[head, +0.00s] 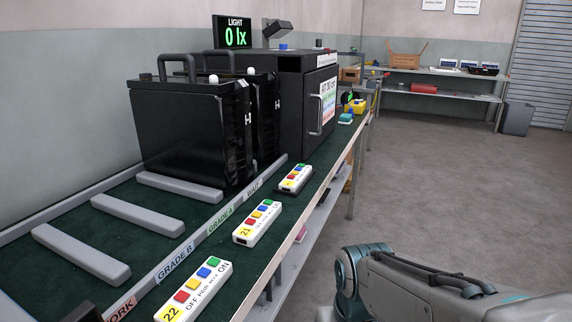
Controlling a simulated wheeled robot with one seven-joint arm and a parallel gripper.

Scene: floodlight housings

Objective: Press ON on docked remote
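Three white remotes with coloured buttons lie in a row along the front of the green bench top. Remote 22 (194,291) is nearest, with a green button by the word ON and a red one by OFF. Remote 21 (257,222) lies beyond it. A third remote (295,179) is farther back, its number too small to read. A display (232,32) reads LIGHT 0 lx. My arm shows at the lower right, beside the bench; my gripper is not in view.
Black housings with handles (190,130) stand on the bench, before a black cabinet (290,110) with a door. Grey bars (137,215) lie on the green surface. A label rail (215,220) runs along it. The floor (440,190) to the right is clear.

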